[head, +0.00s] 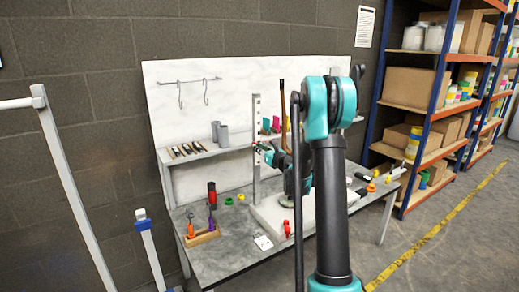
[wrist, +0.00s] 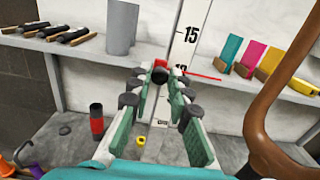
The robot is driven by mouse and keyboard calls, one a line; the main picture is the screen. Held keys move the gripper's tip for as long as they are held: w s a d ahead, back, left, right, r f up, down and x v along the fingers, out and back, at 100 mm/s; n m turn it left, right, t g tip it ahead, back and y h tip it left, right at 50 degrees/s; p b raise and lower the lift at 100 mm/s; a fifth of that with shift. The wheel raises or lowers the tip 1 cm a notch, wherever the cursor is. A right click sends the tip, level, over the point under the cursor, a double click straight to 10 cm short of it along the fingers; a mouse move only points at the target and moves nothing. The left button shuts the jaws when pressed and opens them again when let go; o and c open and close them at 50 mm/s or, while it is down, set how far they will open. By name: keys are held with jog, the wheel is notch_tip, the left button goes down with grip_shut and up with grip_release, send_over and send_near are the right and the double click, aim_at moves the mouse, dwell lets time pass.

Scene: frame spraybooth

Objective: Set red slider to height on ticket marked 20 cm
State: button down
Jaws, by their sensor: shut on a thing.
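The upright white scale (wrist: 191,28) stands behind my gripper in the wrist view; it also shows in the head view (head: 256,115). Its printed 15 is clear, and a lower number is partly hidden. The red slider (wrist: 161,64) sits on the scale well below the 15, with a thin red pointer reaching right near that lower number. My gripper (wrist: 160,80) is shut on the slider, with a dark round knob between the fingertips. In the head view my gripper (head: 268,153) is at the scale. A small white ticket (head: 263,242) lies on the table, its writing unreadable.
A shelf (head: 215,150) behind holds grey cylinders (wrist: 122,27) and dark tools at left, coloured cards (wrist: 250,58) at right. A brown curved handle (wrist: 275,100) stands close on the right. The grey table (head: 225,262) carries a tool block (head: 203,236) and small coloured parts.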

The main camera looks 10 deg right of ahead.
dwell(0.3)
notch_tip(320, 180, up, 10)
dwell(0.4)
jog(key=c, duration=1.4)
grip_release()
jog(key=shift+c, duration=0.2)
jog(key=v, duration=1.2)
